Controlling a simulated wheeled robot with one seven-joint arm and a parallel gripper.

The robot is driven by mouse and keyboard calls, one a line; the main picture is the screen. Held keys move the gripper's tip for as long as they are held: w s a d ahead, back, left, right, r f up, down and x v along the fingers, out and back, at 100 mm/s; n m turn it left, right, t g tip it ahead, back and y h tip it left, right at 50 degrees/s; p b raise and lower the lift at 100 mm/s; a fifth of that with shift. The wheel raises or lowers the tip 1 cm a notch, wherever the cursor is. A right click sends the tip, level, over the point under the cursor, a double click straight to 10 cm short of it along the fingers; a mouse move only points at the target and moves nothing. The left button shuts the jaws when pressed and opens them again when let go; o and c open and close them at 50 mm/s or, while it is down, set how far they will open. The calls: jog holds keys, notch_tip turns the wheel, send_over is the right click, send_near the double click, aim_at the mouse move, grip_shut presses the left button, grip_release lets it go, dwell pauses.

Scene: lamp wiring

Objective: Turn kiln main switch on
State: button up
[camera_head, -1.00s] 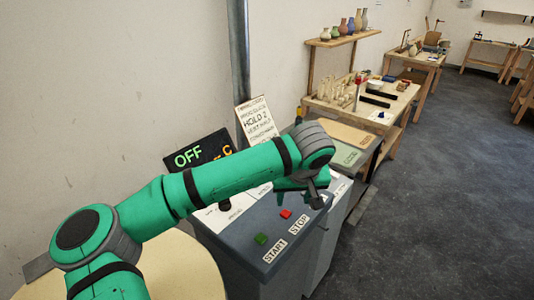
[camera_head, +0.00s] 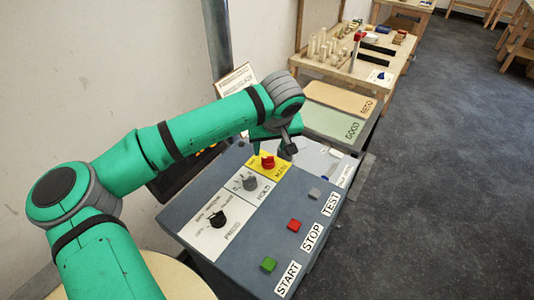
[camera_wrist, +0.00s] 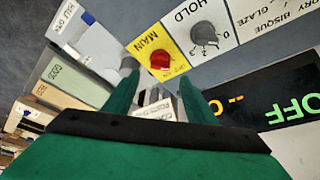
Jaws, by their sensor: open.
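The kiln main switch is a red knob (camera_head: 268,162) on a yellow plate marked MAIN, at the far end of the grey control panel (camera_head: 185,207). In the wrist view the red knob (camera_wrist: 160,59) lies just beyond my fingertips, with OFF lettering partly readable beside it. My gripper (camera_wrist: 158,82) is open and empty, its two green fingers apart and pointing towards the plate. In the head view my gripper (camera_head: 287,143) hangs above and beside the knob, partly hidden by my wrist. The black display (camera_wrist: 265,108) reads OFF in green.
A grey HOLD knob (camera_head: 250,183) and a black program knob (camera_head: 218,219) sit nearer on the panel. START green (camera_head: 268,264), STOP red (camera_head: 294,225) and TEST grey (camera_head: 314,193) buttons line its right side. GOOD and REDO trays (camera_head: 335,124) lie beyond.

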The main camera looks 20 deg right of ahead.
aim_at(268, 158)
jog(key=x, duration=0.8)
jog(key=shift+r, duration=0.1)
jog(key=c, duration=1)
